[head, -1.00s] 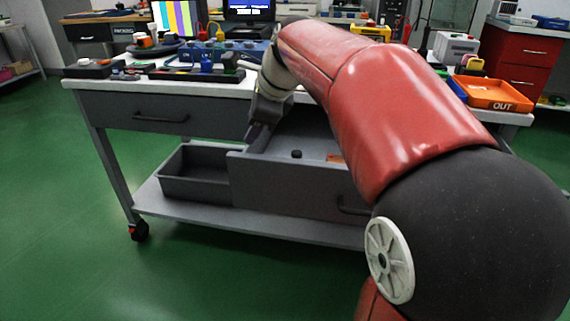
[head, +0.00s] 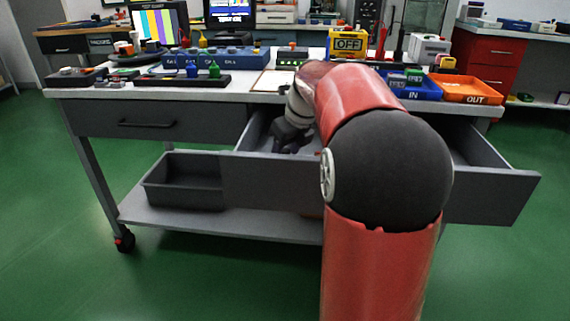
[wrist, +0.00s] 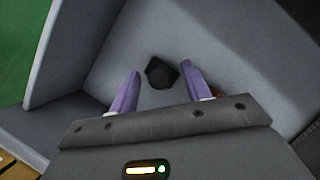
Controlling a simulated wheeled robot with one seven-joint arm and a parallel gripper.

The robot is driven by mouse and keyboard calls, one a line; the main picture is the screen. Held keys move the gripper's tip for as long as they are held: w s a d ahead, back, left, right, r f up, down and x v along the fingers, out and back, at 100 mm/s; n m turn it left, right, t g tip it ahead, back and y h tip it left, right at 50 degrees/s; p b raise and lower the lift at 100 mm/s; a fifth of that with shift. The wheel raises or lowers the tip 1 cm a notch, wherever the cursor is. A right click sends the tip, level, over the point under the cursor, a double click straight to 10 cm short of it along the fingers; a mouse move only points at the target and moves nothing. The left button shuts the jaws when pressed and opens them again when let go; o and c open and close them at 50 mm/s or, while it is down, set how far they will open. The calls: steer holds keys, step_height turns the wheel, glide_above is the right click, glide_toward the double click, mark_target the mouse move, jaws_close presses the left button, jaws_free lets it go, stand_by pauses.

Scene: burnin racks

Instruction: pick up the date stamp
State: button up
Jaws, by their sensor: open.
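A small dark, blocky object (wrist: 160,74), which looks like the date stamp, lies on the grey floor of the open drawer (head: 262,182). My gripper (wrist: 162,68) is open and points down into the drawer. In the wrist view its two purple fingers stand to the left and right of the dark object, with a gap on each side. Whether the fingertips are level with it I cannot tell. In the head view my gripper (head: 290,138) is inside the left part of the drawer, and the object cannot be made out there.
The drawer's front panel and side walls stand close around my gripper. A grey bin (head: 185,190) sits on the lower shelf at left.

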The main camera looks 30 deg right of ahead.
mark_target(285, 150)
steer(key=shift+w+f, duration=0.25)
steer(key=shift+f, duration=0.4)
jaws_close()
steer(key=shift+r, duration=0.15)
step_height(285, 150, up, 20)
steer(key=p, duration=0.4)
steer(key=shift+p, duration=0.35)
